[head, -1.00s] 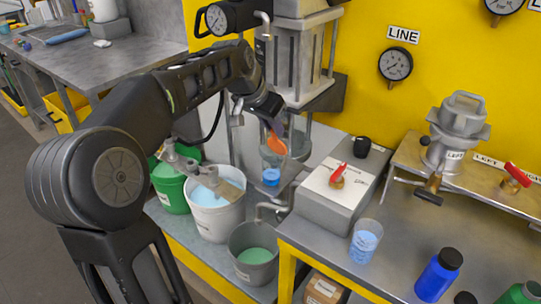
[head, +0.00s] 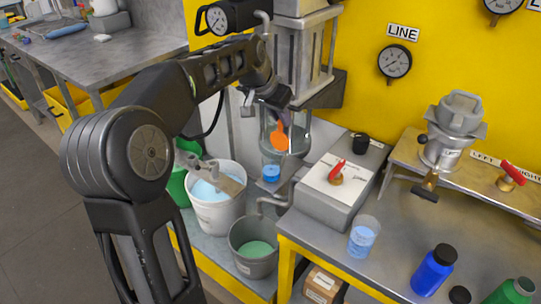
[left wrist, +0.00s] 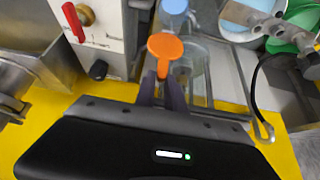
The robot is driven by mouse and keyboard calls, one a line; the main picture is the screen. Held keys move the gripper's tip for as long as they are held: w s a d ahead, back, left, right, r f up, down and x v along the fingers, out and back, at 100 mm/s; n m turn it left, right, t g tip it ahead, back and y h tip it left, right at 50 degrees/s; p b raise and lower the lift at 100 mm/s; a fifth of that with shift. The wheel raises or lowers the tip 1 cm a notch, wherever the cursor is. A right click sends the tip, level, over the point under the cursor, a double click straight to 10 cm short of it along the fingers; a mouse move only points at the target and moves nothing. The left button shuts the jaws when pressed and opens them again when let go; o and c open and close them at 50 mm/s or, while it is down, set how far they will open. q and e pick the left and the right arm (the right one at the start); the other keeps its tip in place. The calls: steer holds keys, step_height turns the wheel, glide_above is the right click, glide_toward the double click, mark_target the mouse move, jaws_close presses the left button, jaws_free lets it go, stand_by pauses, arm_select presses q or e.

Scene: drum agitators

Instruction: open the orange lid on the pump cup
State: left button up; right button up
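The orange lid (head: 279,139) stands steeply tilted at the clear pump cup (head: 296,148), under the metal pump housing. In the left wrist view the lid (left wrist: 165,46) shows as a round disc with a narrow tab, and the clear cup (left wrist: 196,66) is behind it. My left gripper (head: 277,116) reaches down from above to the lid. In the left wrist view its two dark fingers (left wrist: 162,80) are close together with the orange tab between their tips, apparently pinching it. The fingers hide part of the tab. My right gripper is in neither view.
A grey box with a red-handled valve (head: 337,174) stands right of the cup. A blue cap (head: 271,173) is below it. A white bucket (head: 216,211) and a grey bucket (head: 254,262) stand lower left. A beaker (head: 363,237) and bottles (head: 437,271) are on the right bench.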

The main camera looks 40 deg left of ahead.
arm_select(q)
steer(key=shift+w, duration=0.1)
steer(key=w, duration=0.1)
steer(key=w+p, duration=0.1)
steer(key=w, duration=0.1)
steer(key=shift+f+p, duration=0.3)
steer(key=shift+f, duration=0.05)
steer(key=o, duration=1.6)
steer(key=shift+c, duration=0.2)
steer(key=shift+s+r, duration=0.1)
steer(key=p+v, duration=0.2)
steer(key=v, duration=0.4)
steer(key=shift+s+r+p, duration=0.25)
steer(key=shift+r+p, duration=0.1)
